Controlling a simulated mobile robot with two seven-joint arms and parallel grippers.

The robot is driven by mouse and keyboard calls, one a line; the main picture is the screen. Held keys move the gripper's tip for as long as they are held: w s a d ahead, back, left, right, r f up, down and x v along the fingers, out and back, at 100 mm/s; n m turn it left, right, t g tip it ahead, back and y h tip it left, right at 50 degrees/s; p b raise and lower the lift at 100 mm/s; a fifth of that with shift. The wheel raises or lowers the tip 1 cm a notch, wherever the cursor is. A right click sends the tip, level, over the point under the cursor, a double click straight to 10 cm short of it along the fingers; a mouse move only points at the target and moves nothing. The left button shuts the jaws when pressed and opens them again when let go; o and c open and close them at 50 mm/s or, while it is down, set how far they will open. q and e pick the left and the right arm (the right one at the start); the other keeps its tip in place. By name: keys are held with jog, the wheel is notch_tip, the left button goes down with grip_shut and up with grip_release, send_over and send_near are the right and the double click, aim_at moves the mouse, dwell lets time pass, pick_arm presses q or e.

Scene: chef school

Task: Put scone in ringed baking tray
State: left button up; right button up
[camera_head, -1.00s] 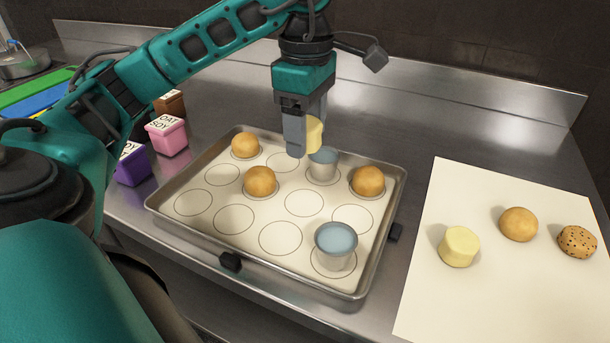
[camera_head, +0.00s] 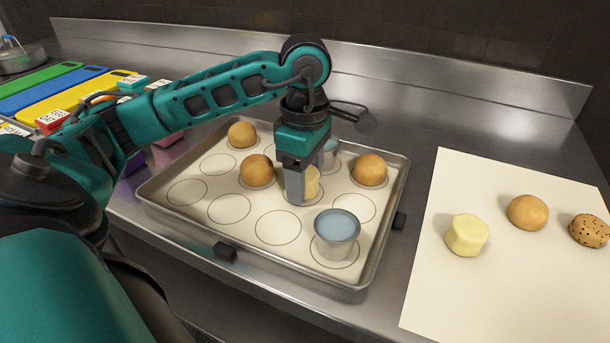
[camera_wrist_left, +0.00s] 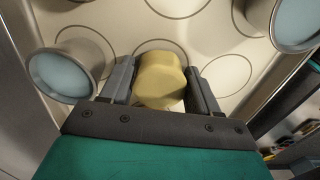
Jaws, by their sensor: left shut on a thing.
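My left gripper (camera_head: 301,190) is shut on a pale yellow scone (camera_head: 313,181), low over the middle of the ringed baking tray (camera_head: 180,232). In the left wrist view the scone (camera_wrist_left: 160,80) sits between the two fingers (camera_wrist_left: 161,88), with a printed ring partly showing behind it. I cannot tell whether the scone touches the tray. Another pale yellow scone (camera_head: 466,235) stands on the white sheet at the right. My right gripper is not in view.
The tray holds round buns (camera_head: 257,170) and two metal cups with blue tops, one near the front (camera_head: 337,233) and one behind my gripper (camera_head: 330,152). The white sheet (camera_head: 470,295) also bears a bun (camera_head: 527,212) and a speckled cookie (camera_head: 589,231). Coloured boards (camera_head: 55,88) lie at far left.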

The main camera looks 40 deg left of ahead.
pick_arm(q)
jog(key=shift+f, duration=0.2)
jog(key=o, duration=0.7)
jog(key=shift+r, duration=0.1)
jog(key=o, duration=0.4)
jog(key=shift+c, duration=0.2)
